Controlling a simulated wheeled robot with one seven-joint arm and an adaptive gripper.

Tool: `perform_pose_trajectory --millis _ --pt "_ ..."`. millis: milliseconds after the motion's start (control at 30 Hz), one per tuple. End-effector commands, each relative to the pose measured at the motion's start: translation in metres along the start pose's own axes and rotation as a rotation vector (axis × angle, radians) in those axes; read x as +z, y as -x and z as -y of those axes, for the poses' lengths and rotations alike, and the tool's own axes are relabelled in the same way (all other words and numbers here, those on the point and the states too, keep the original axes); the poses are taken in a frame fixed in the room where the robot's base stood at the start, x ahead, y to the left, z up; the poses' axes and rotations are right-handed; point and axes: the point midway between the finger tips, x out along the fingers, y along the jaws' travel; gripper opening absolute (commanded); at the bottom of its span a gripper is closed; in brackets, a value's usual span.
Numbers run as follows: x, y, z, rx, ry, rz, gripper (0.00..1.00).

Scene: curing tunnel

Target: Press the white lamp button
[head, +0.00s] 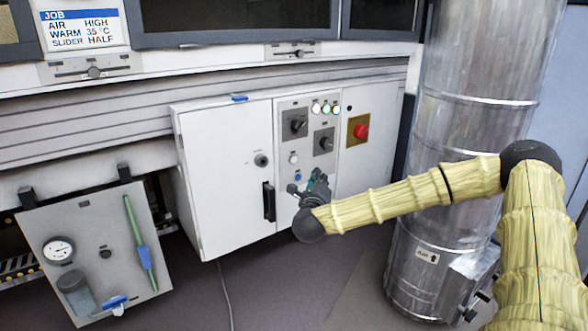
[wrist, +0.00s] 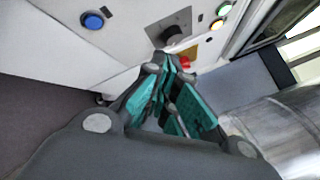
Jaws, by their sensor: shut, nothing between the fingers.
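A small round white button (head: 293,158) sits on the grey control strip of the white cabinet, just above a blue button (head: 297,177). The blue button also shows in the wrist view (wrist: 92,20); I cannot make out the white button there. My gripper (head: 318,176) is in front of the cabinet, in the picture below and to the right of the white button. In the wrist view its teal-padded fingers (wrist: 168,66) are shut and empty, pointing toward the panel. I cannot tell whether they touch it.
A red stop button (head: 361,131) on a yellow plate is to the right. A cabinet handle (head: 268,201) sticks out at left. A metal duct (head: 455,130) stands at right.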

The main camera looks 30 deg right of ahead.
Motion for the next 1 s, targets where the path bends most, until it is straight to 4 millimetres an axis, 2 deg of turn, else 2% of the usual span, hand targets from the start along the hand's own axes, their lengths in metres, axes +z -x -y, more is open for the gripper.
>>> perform_pose_trajectory --millis 467,1000 --pt "0.002 -0.003 -0.002 -0.001 -0.002 0.000 0.00" --pt "0.029 -0.042 -0.031 -0.002 -0.001 0.000 0.00"
